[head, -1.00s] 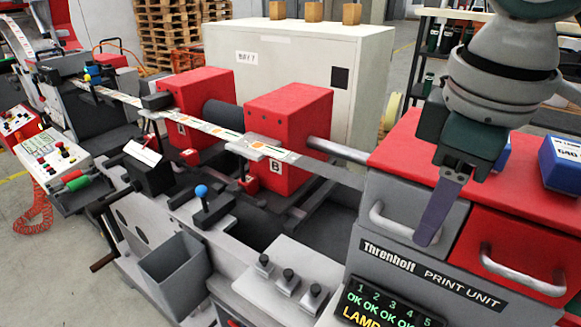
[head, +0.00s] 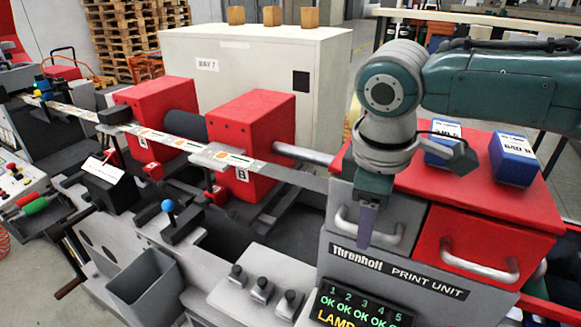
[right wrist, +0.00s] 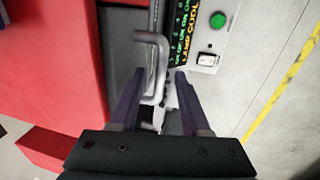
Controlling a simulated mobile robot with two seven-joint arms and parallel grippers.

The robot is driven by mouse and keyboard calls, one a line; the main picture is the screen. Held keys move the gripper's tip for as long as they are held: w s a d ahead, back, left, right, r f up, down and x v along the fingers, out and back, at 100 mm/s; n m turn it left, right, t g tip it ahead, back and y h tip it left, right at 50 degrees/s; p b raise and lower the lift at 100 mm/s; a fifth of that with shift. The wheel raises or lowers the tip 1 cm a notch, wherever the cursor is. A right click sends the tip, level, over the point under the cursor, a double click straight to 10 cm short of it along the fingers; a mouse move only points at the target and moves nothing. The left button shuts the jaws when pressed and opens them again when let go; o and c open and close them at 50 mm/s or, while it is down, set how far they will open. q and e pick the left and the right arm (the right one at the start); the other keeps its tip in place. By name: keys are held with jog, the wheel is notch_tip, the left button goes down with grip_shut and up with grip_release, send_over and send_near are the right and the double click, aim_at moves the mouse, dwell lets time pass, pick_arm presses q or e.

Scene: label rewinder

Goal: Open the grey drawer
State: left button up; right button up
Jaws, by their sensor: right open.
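The grey drawer (head: 404,213) is in the upper left of the print unit, left of the red drawer, and looks shut. Its curved metal handle (head: 393,238) is partly hidden behind my right gripper (head: 366,240). My right gripper points down in front of the handle. In the right wrist view the open fingers (right wrist: 160,74) stand on either side of the handle (right wrist: 160,62), with gaps beside it. Whether a finger touches it I cannot tell. The grey drawer front (right wrist: 120,55) shows behind. My left gripper is not in view.
The red drawer (head: 484,244) with its own handle is to the right. Blue boxes (head: 513,160) stand on the red top of the unit. A lit display (head: 362,309) is below the drawers. Red blocks (head: 250,140) and rollers lie to the left.

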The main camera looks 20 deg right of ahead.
jog(key=shift+f, duration=0.1)
grip_shut()
dwell(0.3)
dwell(1.1)
